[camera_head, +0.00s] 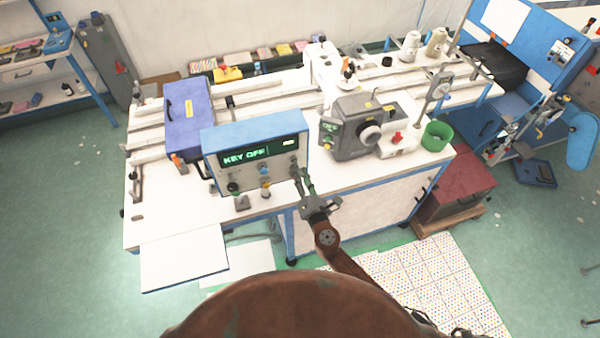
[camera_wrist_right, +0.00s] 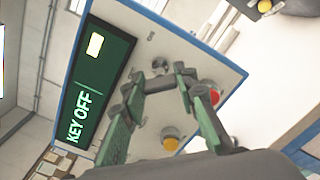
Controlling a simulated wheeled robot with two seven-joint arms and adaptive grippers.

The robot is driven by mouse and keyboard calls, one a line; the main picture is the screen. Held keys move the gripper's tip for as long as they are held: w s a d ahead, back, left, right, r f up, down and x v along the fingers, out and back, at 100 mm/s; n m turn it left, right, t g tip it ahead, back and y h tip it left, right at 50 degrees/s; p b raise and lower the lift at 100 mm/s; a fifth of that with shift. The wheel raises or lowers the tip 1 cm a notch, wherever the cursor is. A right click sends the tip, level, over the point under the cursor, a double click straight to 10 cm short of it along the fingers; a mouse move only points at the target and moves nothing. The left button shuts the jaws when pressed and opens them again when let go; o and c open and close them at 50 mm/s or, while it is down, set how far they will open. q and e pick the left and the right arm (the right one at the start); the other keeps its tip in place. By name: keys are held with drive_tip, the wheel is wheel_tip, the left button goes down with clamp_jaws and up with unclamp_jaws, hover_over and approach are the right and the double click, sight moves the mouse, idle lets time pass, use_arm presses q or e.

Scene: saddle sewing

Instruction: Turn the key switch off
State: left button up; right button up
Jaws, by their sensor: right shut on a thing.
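The control box (camera_head: 258,128) is blue and white and stands at the front of the white table. Its dark screen (camera_head: 245,155) reads "KEY OFF" in green, and the screen (camera_wrist_right: 88,85) shows the same words in the right wrist view. My right gripper (camera_head: 300,179) is at the right end of the box's front panel. In the right wrist view its green-grey fingers (camera_wrist_right: 160,82) reach the panel and close around the key switch (camera_wrist_right: 160,65). The fingers partly hide the key switch. My left gripper is not in view.
A yellow button (camera_wrist_right: 171,138) and a red button (camera_wrist_right: 213,97) are on the panel close to the fingers. A grey sewing machine (camera_head: 358,128) stands right of the box, and a blue case (camera_head: 188,115) lies left of it.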

idle(0.3)
drive_tip(key=o, duration=1.2)
drive_tip(key=shift+c, duration=0.2)
drive_tip(key=v, duration=1.2)
